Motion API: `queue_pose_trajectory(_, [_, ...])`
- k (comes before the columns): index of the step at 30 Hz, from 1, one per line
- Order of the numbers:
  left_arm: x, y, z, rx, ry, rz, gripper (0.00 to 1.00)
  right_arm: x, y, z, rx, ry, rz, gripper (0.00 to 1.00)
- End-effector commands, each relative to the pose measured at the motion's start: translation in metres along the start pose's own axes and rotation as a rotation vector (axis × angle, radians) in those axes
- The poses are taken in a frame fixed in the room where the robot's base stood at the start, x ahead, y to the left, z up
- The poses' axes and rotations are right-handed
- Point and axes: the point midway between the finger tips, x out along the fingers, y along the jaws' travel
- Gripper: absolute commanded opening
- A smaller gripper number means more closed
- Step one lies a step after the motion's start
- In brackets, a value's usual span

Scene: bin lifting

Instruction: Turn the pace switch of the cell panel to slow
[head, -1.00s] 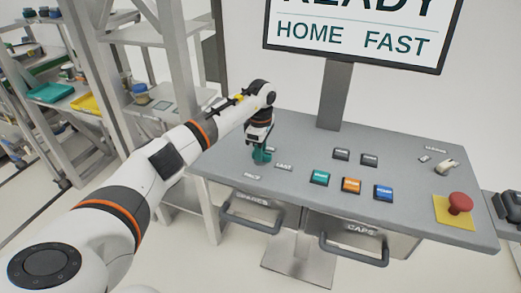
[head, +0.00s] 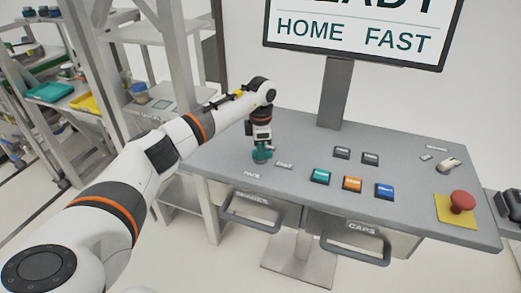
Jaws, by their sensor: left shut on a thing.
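The cell panel (head: 300,150) is a grey sloped desk in the head view. Its pace switch (head: 262,155) is a teal knob at the panel's left side, with small labels "PACE" (head: 252,175) and "FAST" (head: 284,165) near it. My left gripper (head: 261,148) points down over the knob and is shut on it; the fingers partly hide it. The screen (head: 358,30) above the panel reads "HOME" and "FAST". My right gripper is not in view.
Teal, orange and blue buttons (head: 352,184) sit right of the knob. A red emergency button (head: 462,202) on a yellow plate is at the right. Two drawers with handles, one marked "CAPS" (head: 362,227), hang below the panel. Shelving (head: 50,60) stands at the left.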

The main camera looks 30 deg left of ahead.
Motion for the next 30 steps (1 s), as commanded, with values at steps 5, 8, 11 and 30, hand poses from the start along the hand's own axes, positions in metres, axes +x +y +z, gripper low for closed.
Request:
queue_pose_trajectory(5, [-0.0005, -0.0008, 0.0006, -0.169, 0.000, -0.002, 0.00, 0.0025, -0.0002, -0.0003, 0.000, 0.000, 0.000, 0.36])
queue_pose_trajectory(8, [-0.0007, -0.0007, 0.0003, -0.264, 0.001, -0.002, 0.00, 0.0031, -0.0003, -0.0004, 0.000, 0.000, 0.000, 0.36])
queue_pose_trajectory(11, [-0.0005, -0.0007, 0.0004, -0.358, 0.000, -0.002, 0.00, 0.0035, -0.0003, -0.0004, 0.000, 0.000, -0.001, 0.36])
queue_pose_trajectory(30, [-0.0014, -0.0007, 0.0002, -0.923, 0.001, -0.002, 0.00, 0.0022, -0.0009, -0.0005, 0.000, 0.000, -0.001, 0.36])
